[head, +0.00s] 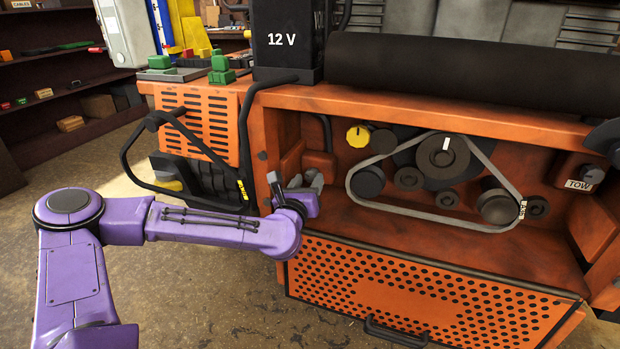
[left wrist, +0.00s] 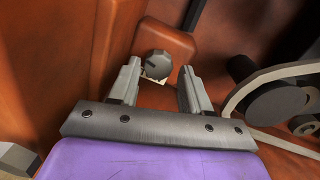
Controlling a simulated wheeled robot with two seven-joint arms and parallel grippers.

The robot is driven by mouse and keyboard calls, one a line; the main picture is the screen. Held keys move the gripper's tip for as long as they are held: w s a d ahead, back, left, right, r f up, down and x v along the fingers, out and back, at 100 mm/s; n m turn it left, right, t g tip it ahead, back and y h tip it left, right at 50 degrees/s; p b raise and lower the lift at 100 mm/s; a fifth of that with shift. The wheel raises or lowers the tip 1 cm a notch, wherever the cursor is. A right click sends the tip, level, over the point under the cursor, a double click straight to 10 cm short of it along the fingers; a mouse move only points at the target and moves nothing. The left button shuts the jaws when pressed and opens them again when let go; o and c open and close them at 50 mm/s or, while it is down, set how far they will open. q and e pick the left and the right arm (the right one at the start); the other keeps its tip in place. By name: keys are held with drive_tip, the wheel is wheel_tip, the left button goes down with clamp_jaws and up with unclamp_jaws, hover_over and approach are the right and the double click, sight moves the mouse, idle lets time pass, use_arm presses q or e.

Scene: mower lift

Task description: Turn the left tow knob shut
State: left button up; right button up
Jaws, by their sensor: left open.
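In the head view my left gripper (head: 296,182) is at the left side of the orange machine's open bay and hides the knob. My right gripper is not in view.
A belt (head: 420,213) runs around several pulleys right of my gripper. A yellow knob (head: 358,136) sits above. Another dark knob (head: 592,172) over a TOW label is at the far right. A perforated orange panel (head: 420,295) lies below, and a black bent lever (head: 170,118) stands left.

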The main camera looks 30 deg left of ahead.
sight(313, 173)
use_arm(q)
drive_tip(key=shift+x, duration=0.9)
drive_tip(key=shift+w+a, duration=0.15)
drive_tip(key=shift+w, duration=0.3)
drive_tip(key=shift+f, duration=0.1)
drive_tip(key=c, duration=0.8)
drive_tip(key=shift+o, duration=0.2)
